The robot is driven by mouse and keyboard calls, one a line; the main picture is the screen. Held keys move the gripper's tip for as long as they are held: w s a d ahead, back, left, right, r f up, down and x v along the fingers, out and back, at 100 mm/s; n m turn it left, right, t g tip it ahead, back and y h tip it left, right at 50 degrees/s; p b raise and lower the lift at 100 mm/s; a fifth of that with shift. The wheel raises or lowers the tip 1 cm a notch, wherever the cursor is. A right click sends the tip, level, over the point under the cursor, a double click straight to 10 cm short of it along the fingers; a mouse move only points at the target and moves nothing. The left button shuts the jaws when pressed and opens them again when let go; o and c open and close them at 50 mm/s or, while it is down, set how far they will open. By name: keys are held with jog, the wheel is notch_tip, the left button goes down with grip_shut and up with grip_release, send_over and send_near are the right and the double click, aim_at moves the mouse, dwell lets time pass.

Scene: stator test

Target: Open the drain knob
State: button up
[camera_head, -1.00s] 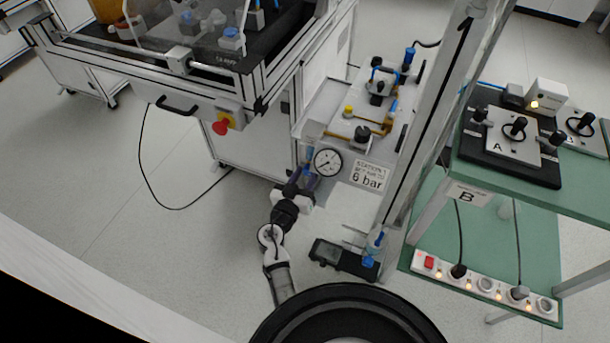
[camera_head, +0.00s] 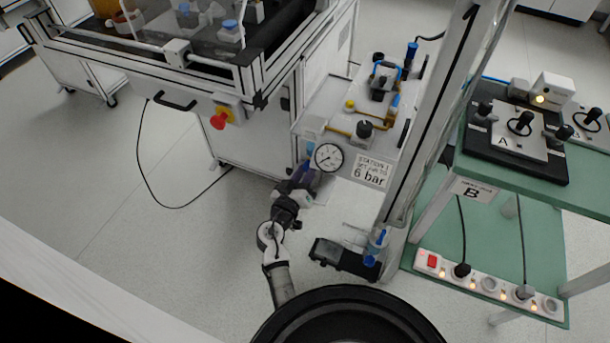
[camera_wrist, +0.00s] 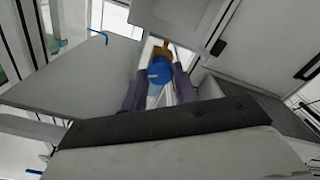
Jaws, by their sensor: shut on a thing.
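The drain knob shows in the wrist view as a round blue part (camera_wrist: 159,71), with a brass-coloured piece just beyond it. My gripper (camera_wrist: 159,85) has its two dark purple-grey fingers on either side of the knob, shut on it. In the head view my gripper (camera_head: 302,177) reaches up to the unit below and left of the round pressure gauge (camera_head: 328,158). There the fingers hide the knob, so its turn angle cannot be told.
A sign reading 6 bar (camera_head: 371,171) hangs right of the gauge. A red stop button (camera_head: 219,121) sits on the bench at left. A metal post (camera_head: 432,115) and green-topped shelf (camera_head: 575,190) stand at right. Open floor lies at left.

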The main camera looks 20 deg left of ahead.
jog(key=n, duration=0.9)
jog(key=shift+r+n, duration=0.1)
jog(key=shift+n, duration=0.3)
jog(key=shift+n+p, duration=0.45)
jog(key=shift+n, duration=1.15)
jog(key=shift+a, duration=0.1)
jog(key=o, duration=0.9)
jog(key=shift+w, duration=0.1)
jog(key=shift+o, duration=0.3)
jog(key=shift+s+f, duration=0.2)
